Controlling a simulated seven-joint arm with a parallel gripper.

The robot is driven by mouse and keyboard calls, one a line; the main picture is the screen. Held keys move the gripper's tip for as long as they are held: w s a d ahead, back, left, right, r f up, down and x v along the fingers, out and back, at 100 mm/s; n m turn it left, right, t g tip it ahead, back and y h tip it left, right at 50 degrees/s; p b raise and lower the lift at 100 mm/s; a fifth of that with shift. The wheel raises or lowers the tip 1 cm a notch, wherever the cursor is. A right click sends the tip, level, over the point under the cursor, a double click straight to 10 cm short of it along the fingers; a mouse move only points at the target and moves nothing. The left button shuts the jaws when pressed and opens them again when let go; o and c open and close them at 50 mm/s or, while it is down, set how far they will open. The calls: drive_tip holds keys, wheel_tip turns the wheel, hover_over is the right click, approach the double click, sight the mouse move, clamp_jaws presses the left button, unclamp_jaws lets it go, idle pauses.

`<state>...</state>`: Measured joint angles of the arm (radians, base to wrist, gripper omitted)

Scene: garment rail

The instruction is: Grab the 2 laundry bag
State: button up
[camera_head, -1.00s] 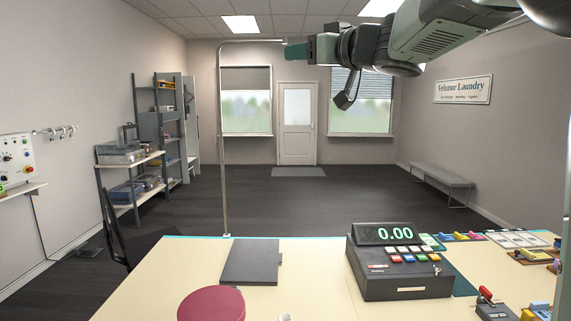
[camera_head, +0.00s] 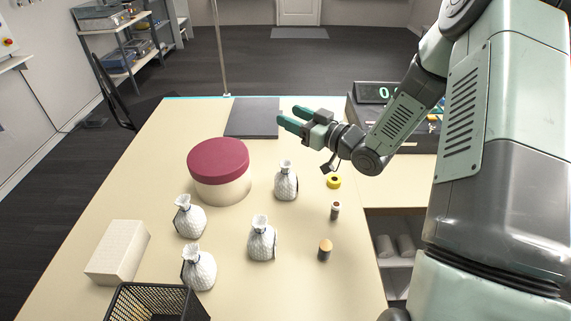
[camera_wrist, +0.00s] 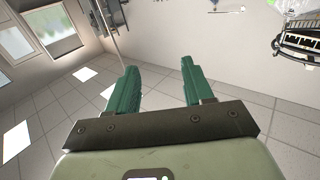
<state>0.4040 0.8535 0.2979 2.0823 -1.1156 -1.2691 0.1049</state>
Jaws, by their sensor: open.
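Several white, textured laundry bags with tied necks stand on the table. One bag (camera_head: 286,182) is near the round box, one (camera_head: 262,240) is nearer the front, one (camera_head: 190,218) is on the left, and one (camera_head: 199,269) is beside the black basket. Dark tags show on some, but I cannot read any number. My gripper (camera_head: 288,117) is open and empty, raised beyond the farthest bag and apart from all of them. In the wrist view my gripper (camera_wrist: 158,68) shows two spread green fingers against ceiling and walls; no bag shows there.
A round box with a maroon lid (camera_head: 218,160) stands left of the farthest bag. A white block (camera_head: 118,252) and a black basket (camera_head: 155,302) are at front left. Yellow tape (camera_head: 334,182) and small cylinders (camera_head: 325,250) are at right. A dark pad (camera_head: 252,118) lies behind.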

sight(286, 164)
wheel_tip(286, 164, down, 17)
drive_tip(key=shift+f, duration=0.1)
drive_tip(key=shift+f+x, duration=0.2)
drive_tip(key=shift+x, duration=0.85)
drive_tip(key=shift+w+a, duration=0.3)
drive_tip(key=shift+a, duration=0.1)
clamp_jaws()
